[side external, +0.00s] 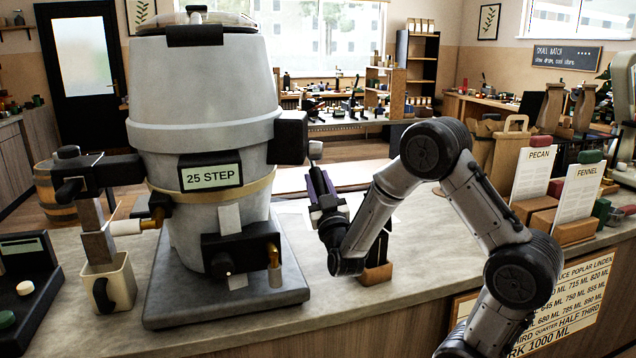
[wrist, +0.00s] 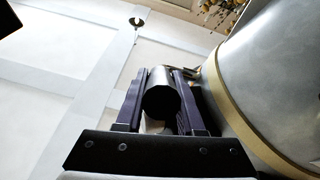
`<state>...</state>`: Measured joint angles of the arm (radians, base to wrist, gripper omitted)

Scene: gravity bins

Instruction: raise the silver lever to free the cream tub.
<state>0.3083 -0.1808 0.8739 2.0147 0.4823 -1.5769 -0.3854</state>
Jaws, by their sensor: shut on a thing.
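The silver lever (side external: 315,149) stands beside the black block on the right side of the large grey drum machine. My gripper (side external: 319,176), with dark purple fingers, points up at it. In the wrist view, the lever's dark-ended cylinder (wrist: 161,98) sits between my two fingers, and they are shut on it. The cream tub (side external: 122,278), with a dark handle, stands on the counter at the left of the machine. A grey block hangs over it, and its lower end reaches into the tub's mouth.
The machine (side external: 205,107) stands on a dark base plate (side external: 225,305). A black tray (side external: 25,290) lies at the far left. Paper bags and label cards (side external: 532,176) stand at the right. The counter around the gripper is mostly clear apart from a small wooden block (side external: 376,275).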

